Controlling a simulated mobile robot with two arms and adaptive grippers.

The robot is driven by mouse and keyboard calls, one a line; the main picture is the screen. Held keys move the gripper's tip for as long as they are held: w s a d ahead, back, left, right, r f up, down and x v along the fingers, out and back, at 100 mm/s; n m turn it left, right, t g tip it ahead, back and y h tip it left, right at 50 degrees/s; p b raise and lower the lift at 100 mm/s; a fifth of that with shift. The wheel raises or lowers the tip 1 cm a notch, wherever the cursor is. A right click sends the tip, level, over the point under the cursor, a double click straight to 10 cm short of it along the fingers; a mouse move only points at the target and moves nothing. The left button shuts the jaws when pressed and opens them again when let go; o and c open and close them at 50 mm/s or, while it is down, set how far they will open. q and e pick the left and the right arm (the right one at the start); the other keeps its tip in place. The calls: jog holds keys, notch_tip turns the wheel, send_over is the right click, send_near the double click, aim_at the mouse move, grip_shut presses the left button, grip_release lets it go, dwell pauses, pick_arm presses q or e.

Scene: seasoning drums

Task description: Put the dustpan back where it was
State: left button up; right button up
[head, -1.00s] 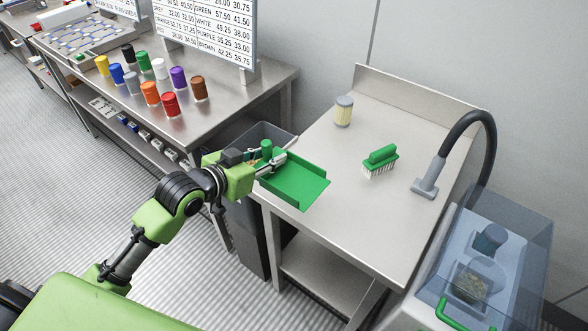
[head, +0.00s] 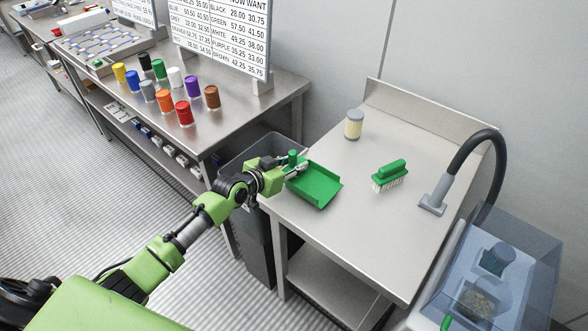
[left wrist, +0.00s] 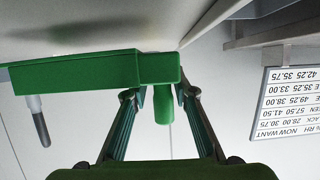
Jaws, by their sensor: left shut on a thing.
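The green dustpan (head: 318,187) is at the left edge of the steel side table (head: 340,235), with its open end toward the right. My left gripper (head: 294,171) is shut on the dustpan near its upright green handle. In the left wrist view, the fingers (left wrist: 160,98) are on either side of the handle, and the dustpan (left wrist: 75,80) shows edge-on close to the tabletop. I cannot tell whether it touches the table. My right gripper is not in view.
A hose nozzle (head: 436,195) and a clear box (head: 510,265) are at the right. The table middle is clear.

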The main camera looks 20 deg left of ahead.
pick_arm(q)
notch_tip(320, 180, down, 2)
jog(key=shift+f, duration=0.15)
jog(key=shift+f, duration=0.25)
jog(key=o, duration=1.2)
jog(key=shift+r, duration=0.1)
